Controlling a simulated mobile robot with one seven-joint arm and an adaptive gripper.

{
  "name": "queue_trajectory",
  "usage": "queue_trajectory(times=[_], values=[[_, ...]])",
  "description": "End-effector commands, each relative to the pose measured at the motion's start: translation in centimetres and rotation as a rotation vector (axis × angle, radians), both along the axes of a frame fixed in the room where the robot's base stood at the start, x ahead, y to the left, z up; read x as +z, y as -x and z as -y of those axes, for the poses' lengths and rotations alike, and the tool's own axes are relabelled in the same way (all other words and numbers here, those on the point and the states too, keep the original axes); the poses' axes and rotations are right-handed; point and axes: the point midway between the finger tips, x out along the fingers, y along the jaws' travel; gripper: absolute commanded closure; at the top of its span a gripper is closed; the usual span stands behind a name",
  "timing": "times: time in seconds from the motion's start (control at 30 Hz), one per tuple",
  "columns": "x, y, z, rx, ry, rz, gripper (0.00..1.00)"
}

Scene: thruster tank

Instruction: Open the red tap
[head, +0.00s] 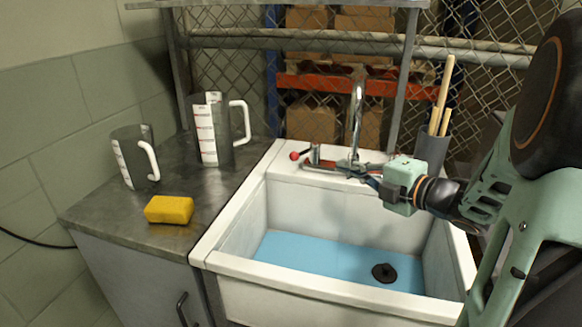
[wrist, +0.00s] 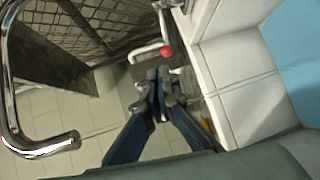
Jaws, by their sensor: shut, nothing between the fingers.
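The red tap's round red knob (head: 294,156) is at the left end of the tap fitting on the sink's back ledge. In the wrist view the red knob (wrist: 166,51) shows just beyond my fingertips, with a visible gap. The chrome spout (head: 357,110) rises from the middle of the fitting; its curved pipe (wrist: 40,145) fills the left of the wrist view. My gripper (head: 370,181) is over the back of the sink, right of the red knob and by the spout's base. Its fingers (wrist: 158,84) are shut and empty. Any tap right of the spout is hidden.
The white sink (head: 320,287) holds blue water and a dark drain (head: 384,272). Left on the metal counter (head: 115,205) are a yellow sponge (head: 169,210) and two measuring jugs (head: 135,160) (head: 212,135). A grey holder with wooden sticks (head: 434,150) stands behind my gripper. Wire mesh backs the sink.

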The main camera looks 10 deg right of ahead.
Motion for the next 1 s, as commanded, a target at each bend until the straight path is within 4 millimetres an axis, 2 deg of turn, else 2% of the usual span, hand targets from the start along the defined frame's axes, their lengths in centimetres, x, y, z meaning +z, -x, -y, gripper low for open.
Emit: queue_trajectory(times=[0.1,0.23,0.7,1.0], values=[[-1.1,0.5,-0.2,0.019,0.015,-0.013,1.0],[-1.3,-0.5,-1.0,0.023,0.016,-0.012,1.0],[-3.2,-8.3,-6.1,0.022,0.014,-0.012,1.0],[-3.6,-10.8,-7.6,0.019,0.015,-0.013,1.0]])
